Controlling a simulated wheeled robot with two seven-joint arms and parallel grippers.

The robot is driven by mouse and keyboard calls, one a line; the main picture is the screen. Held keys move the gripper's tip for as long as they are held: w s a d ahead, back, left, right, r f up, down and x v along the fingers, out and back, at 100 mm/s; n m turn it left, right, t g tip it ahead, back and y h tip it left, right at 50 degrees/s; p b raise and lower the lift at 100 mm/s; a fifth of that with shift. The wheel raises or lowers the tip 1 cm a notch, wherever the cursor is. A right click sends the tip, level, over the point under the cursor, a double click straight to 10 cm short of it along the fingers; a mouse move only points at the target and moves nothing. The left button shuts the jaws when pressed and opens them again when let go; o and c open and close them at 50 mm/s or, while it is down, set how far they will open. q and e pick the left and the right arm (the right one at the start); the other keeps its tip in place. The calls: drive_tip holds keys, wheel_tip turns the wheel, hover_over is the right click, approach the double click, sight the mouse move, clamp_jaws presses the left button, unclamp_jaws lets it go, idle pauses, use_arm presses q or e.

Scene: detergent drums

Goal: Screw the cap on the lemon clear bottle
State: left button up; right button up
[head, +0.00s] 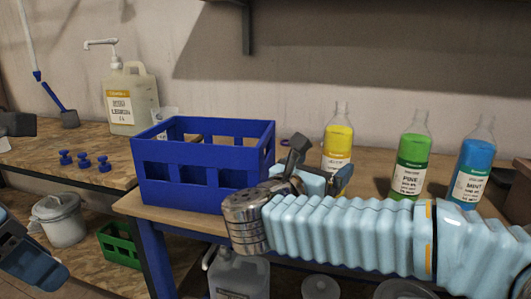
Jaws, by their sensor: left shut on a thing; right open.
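A clear bottle with yellow liquid (338,139), probably the lemon one, stands upright at the back of the bench. No cap shows on its narrow top, and its label is partly hidden. My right gripper (320,164) is open and empty, between the blue crate and this bottle, in front of it. My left gripper (32,262) shows only in part at the lower left edge. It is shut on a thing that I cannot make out. Several small blue pieces (85,162), perhaps caps, lie on the left bench.
A blue crate (160,178) stands on the bench beside my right gripper. A green PINE bottle (411,160) and a blue MINT bottle (473,165) stand to the right. A pump jug (143,95) stands at the back left. A green crate (119,246) and white containers are below.

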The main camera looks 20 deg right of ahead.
sight(334, 154)
use_arm(q)
drive_tip(key=shift+r+p, duration=0.9)
use_arm(e)
drive_tip(key=x, duration=0.6)
drive_tip(key=shift+w+d, duration=0.3)
use_arm(q)
drive_tip(key=shift+r, duration=0.25)
use_arm(e)
drive_tip(key=shift+w+d+r, duration=0.1)
drive_tip(key=shift+w+d, duration=0.05)
drive_tip(key=shift+w, duration=0.05)
use_arm(q)
drive_tip(key=shift+r+p, duration=0.7)
drive_tip(key=shift+p, duration=0.3)
use_arm(e)
drive_tip(key=x, duration=0.3)
drive_tip(key=shift+w+d, duration=0.15)
drive_tip(key=shift+w, duration=0.3)
drive_tip(key=shift+w+d, duration=0.3)
drive_tip(key=shift+d, duration=0.05)
